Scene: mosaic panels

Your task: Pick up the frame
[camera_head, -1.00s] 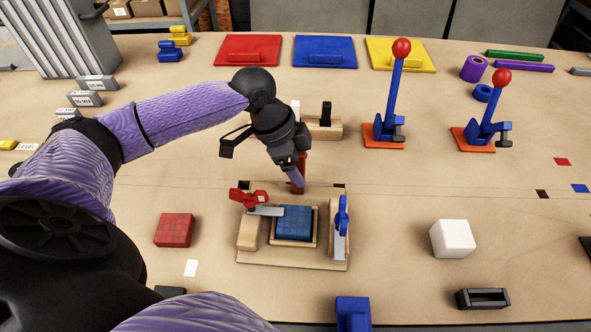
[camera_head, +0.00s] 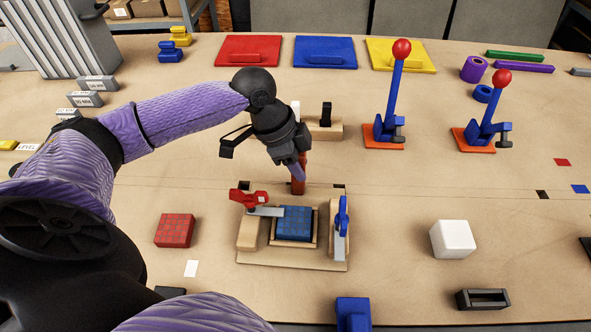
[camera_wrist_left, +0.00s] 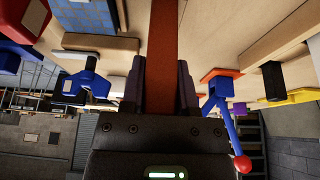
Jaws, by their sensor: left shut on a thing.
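My left gripper (camera_head: 298,172) is shut on an upright reddish-brown bar (camera_head: 299,186), just behind the wooden fixture. In the left wrist view the bar (camera_wrist_left: 163,50) runs between the two dark fingers (camera_wrist_left: 163,88) and out past the top edge. I cannot tell whether this bar is part of a frame. On the fixture base (camera_head: 290,258), a light wooden frame (camera_head: 275,240) surrounds a blue tiled panel (camera_head: 295,222). A red clamp (camera_head: 250,198) stands at its left and a blue clamp (camera_head: 342,218) at its right. My right gripper is out of view.
A red tiled panel (camera_head: 175,230) lies left of the fixture and a white cube (camera_head: 452,239) right. A wooden block holder (camera_head: 330,130) and two blue levers with red knobs (camera_head: 393,95) (camera_head: 490,115) stand behind. Red, blue and yellow plates line the back.

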